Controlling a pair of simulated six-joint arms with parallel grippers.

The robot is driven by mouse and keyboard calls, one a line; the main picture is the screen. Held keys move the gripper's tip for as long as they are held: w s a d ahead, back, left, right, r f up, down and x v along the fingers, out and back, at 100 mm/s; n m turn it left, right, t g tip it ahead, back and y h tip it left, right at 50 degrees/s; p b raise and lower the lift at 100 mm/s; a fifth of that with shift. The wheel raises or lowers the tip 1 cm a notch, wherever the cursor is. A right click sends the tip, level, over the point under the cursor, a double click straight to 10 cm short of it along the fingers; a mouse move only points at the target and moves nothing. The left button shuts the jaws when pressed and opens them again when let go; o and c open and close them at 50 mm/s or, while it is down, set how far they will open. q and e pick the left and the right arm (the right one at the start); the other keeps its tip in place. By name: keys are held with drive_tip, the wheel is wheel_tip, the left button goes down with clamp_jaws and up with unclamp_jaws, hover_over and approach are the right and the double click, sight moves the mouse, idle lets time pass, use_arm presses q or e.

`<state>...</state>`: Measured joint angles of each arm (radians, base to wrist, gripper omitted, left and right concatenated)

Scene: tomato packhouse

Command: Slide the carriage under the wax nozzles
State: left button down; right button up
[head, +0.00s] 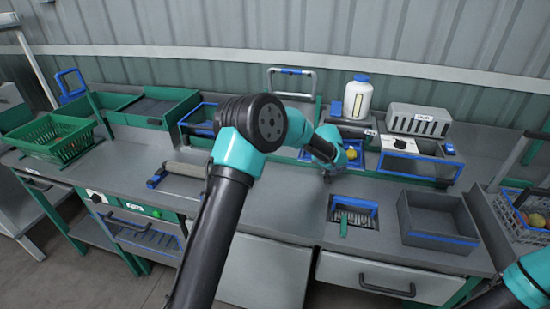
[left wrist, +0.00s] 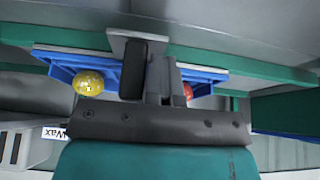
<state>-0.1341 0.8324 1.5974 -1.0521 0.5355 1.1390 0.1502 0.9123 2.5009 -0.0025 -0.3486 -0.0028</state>
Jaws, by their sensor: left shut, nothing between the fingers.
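The carriage (left wrist: 105,72) is a blue tray in the left wrist view, with a yellow fruit (left wrist: 88,83) on one side and a red fruit (left wrist: 187,91) on the other. In the head view the yellow fruit (head: 351,153) shows beside my wrist, on blue carriage parts (head: 372,162). My left gripper (left wrist: 157,68) is shut and empty, close against the carriage; I cannot tell whether it touches. The wax unit (head: 352,129) carries a white bottle (head: 358,97). The nozzles cannot be made out. My right gripper is out of view.
Green crates (head: 55,138) stand at the left. The front middle bench is bare.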

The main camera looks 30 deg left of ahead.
sight(335, 174)
use_arm(q)
drive_tip(key=shift+w+d, duration=0.15)
drive_tip(key=shift+d, duration=0.55)
drive_tip(key=shift+w+d, duration=0.15)
drive_tip(key=shift+d, duration=0.65)
drive_tip(key=shift+w+d, duration=0.15)
drive_tip(key=shift+d, duration=0.65)
drive_tip(key=shift+a, duration=0.1)
drive_tip(key=shift+s+a, duration=0.2)
drive_tip(key=shift+a, duration=0.75)
drive_tip(key=shift+r, duration=0.1)
drive_tip(key=s+v, duration=0.1)
drive_tip(key=v, duration=0.7)
drive_tip(key=shift+s+d, duration=0.15)
drive_tip(key=shift+s, duration=0.05)
